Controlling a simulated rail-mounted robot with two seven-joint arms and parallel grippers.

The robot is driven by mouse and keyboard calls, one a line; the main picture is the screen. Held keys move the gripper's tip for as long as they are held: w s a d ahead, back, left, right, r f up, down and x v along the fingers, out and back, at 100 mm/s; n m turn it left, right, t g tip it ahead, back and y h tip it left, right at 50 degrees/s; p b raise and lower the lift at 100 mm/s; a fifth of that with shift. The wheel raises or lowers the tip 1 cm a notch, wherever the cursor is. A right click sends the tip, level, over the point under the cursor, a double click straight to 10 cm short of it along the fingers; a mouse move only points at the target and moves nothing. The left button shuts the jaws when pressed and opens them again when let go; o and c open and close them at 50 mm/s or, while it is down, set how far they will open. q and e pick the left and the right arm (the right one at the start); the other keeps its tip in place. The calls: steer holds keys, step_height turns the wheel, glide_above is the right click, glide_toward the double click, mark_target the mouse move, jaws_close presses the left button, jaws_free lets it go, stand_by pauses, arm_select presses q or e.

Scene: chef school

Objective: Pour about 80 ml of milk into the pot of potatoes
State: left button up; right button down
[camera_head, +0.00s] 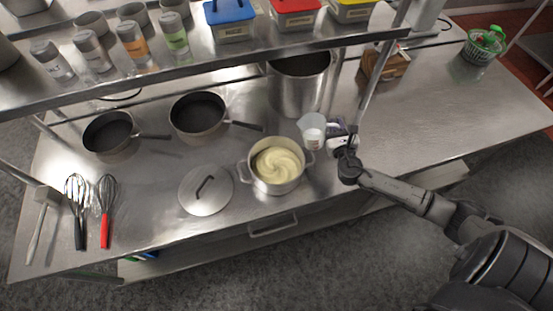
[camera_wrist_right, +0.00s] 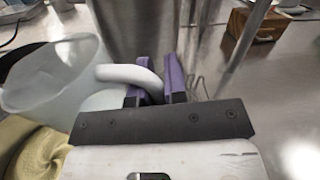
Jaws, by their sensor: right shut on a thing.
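The pot (camera_head: 252,179) stands on the steel table, filled with pale yellow mashed potatoes (camera_head: 277,164). A translucent whitish jug (camera_head: 312,127) is just right of the pot's rim. My right gripper (camera_head: 337,140) is shut on the jug's handle, on the jug's right side. In the right wrist view the purple fingers (camera_wrist_right: 158,82) close around the white handle (camera_wrist_right: 128,74). The jug (camera_wrist_right: 50,75) shows at left there, above the potatoes (camera_wrist_right: 28,148). White shows in the jug's lower part, but the milk level is unclear. I see no stream falling. My left gripper is out of view.
A tall steel stockpot (camera_head: 297,88) stands behind the jug. A lid (camera_head: 206,191) lies left of the pot, with two pans (camera_head: 198,113) behind and whisks (camera_head: 105,208) farther left. A shelf post (camera_head: 378,75) rises near my gripper. The table's right side is mostly clear.

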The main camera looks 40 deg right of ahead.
mark_target(320, 133)
steer(key=a+r+n, duration=0.1)
steer(key=n, duration=0.1)
steer(key=w+a+r+n+t, duration=0.1)
steer(key=a+r+n, duration=0.1)
steer(key=shift+a, duration=0.1)
steer(key=shift+w+a+r+n+t+p, duration=0.25)
steer(key=shift+a+r+n+t+p, duration=0.35)
steer(key=shift+a+r+n, duration=0.45)
steer(key=shift+a+f+n+b, duration=0.1)
steer(key=shift+f+n+b, duration=0.25)
steer(key=shift+n, duration=0.1)
steer(key=shift+w+a+r+n, duration=0.1)
steer(key=shift+a+n, duration=0.1)
steer(key=shift+n, duration=0.2)
steer(key=shift+w+a+f+n+t+y+b, duration=0.15)
steer(key=shift+a+f+n+t+b, duration=0.15)
steer(key=shift+n+b, duration=0.3)
steer(key=shift+s+a+f+n+t+y+b, duration=0.1)
steer(key=shift+a+f+n+t+y+b, duration=0.1)
steer(key=shift+f+n+b, duration=0.3)
steer(key=shift+w+a+r+n, duration=0.1)
steer(key=shift+r+n, duration=0.1)
steer(key=shift+n, duration=0.1)
steer(key=shift+w+a+r+n+t+y, duration=0.1)
steer(key=shift+a+r+n+t+y, duration=0.3)
steer(key=shift+r+n, duration=0.25)
steer(key=shift+a+n, duration=0.1)
steer(key=shift+n, duration=0.15)
